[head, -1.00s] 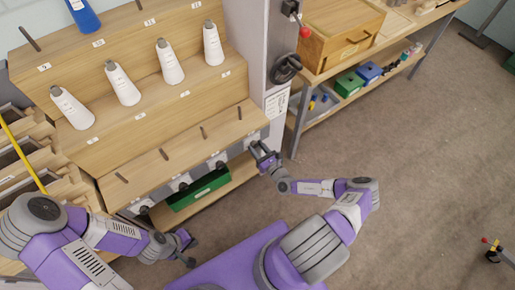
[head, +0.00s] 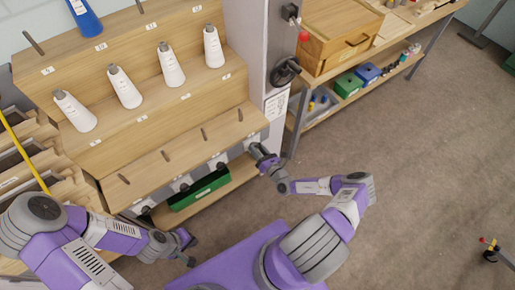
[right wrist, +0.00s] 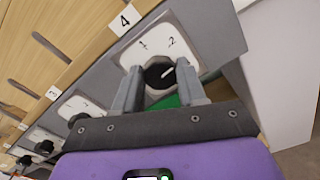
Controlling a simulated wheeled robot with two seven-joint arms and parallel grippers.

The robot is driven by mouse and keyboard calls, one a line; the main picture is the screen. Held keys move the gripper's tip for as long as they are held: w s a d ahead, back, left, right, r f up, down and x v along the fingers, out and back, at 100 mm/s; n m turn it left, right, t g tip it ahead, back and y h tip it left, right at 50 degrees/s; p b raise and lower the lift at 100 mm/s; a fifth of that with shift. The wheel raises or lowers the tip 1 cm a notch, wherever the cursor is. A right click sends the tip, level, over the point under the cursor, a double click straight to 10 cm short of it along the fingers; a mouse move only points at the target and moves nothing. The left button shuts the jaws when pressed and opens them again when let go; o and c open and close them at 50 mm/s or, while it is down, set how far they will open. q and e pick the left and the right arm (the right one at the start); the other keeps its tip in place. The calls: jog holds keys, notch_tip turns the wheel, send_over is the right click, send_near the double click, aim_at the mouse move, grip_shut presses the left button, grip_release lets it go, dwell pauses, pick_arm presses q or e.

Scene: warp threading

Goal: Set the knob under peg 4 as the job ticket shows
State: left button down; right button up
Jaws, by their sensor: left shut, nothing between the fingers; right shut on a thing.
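The knob under peg 4 is a black dial (right wrist: 158,76) with a white pointer line, on a white plate (right wrist: 190,38) marked 1 and 2, in the right wrist view. The pointer slants up and right, toward the 2. The label 4 (right wrist: 124,18) sits above it. My right gripper (right wrist: 160,85) is shut on this knob, one finger on each side. In the head view my right gripper (head: 262,157) is at the rack's right end and hides the knob. My left gripper (head: 188,250) is shut and empty, low at the front left. A white sheet (head: 276,104) hangs on the grey post; its writing is too small to read.
More knobs (right wrist: 44,147) run along the panel to the left. A green box (head: 200,190) lies on the shelf below. A grey post (head: 252,50) rises beside the rack's right end.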

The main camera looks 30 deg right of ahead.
jog(key=m, duration=0.3)
jog(key=shift+m, duration=0.4)
jog(key=m, duration=0.3)
jog(key=shift+f+m, duration=0.1)
jog(key=shift+m, duration=0.2)
jog(key=m, duration=0.3)
jog(key=shift+m+b, duration=0.3)
jog(key=shift+a+f+m+b, duration=0.1)
jog(key=shift+m+b, duration=2.6)
jog(key=shift+m, duration=7.5)
jog(key=o, duration=1.1)
jog(key=shift+c, duration=0.2)
jog(key=shift+s, duration=0.1)
